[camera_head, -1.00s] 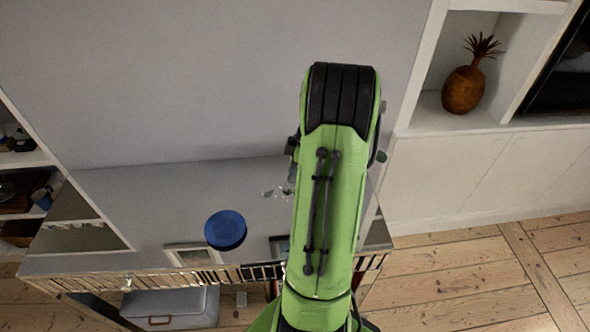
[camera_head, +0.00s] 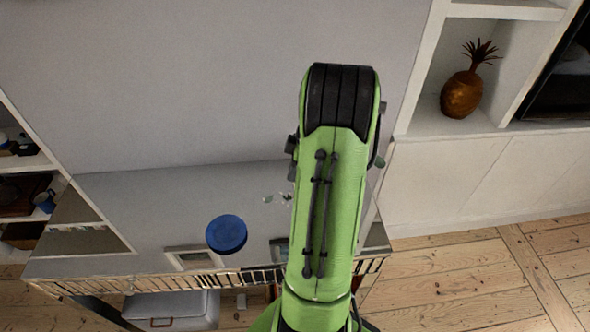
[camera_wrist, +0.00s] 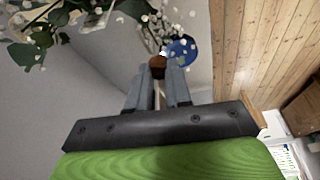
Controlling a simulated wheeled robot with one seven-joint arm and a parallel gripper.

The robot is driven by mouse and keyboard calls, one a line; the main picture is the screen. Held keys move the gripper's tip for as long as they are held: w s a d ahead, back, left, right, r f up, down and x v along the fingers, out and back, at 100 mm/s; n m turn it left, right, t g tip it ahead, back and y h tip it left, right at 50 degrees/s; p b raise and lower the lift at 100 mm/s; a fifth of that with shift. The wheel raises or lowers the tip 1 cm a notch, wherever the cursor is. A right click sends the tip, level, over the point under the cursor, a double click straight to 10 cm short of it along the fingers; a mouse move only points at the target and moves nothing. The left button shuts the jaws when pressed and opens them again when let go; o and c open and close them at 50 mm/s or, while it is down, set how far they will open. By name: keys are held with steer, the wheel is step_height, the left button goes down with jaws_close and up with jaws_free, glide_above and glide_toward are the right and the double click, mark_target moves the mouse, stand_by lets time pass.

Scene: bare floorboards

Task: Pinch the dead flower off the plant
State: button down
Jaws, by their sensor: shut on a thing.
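The dead flower (camera_wrist: 158,67) is a small brown head at the tips of my gripper (camera_wrist: 159,76) in the wrist view. The two grey fingers are shut on it. The plant (camera_wrist: 85,20) has dark green leaves and many small white blossoms, and fills the top left of the wrist view, just beyond the fingertips.
A blue round object (camera_head: 226,234) rests on the grey tabletop (camera_head: 150,200), with small frames near the table's front edge. It also shows behind the fingertips in the wrist view (camera_wrist: 183,50). A pineapple ornament (camera_head: 461,94) stands in a white shelf niche at right.

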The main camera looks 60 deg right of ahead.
steer(key=shift+r+p, duration=1.1)
steer(key=shift+r, duration=0.6)
